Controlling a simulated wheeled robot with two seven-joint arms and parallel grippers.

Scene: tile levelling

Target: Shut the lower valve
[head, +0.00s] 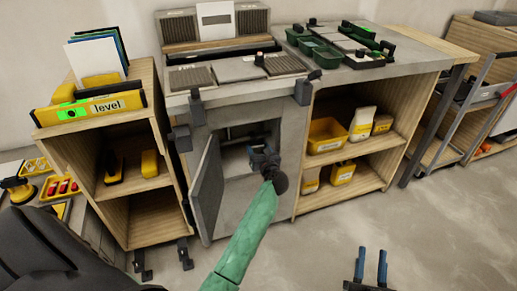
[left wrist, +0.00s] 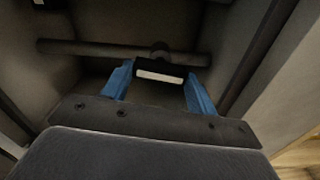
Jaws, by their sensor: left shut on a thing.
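The lower valve shows in the left wrist view as a dark handle (left wrist: 160,72) with a pale front edge, on a round stub of a horizontal pipe (left wrist: 100,49) inside the grey cabinet (head: 293,150). My left gripper (head: 264,156) reaches through the open cabinet doorway. Its blue fingers stand on both sides of the handle in the left wrist view (left wrist: 159,85), shut on it. In the head view my gripper and arm hide the handle. My right gripper (head: 372,265) is open and empty, low over the floor at the bottom right.
The cabinet door (head: 207,190) hangs open to the left of my left arm. A wooden shelf with a yellow level (head: 90,108) stands at left. Open shelves with yellow containers (head: 327,135) are at right. The floor (head: 440,190) at right is clear.

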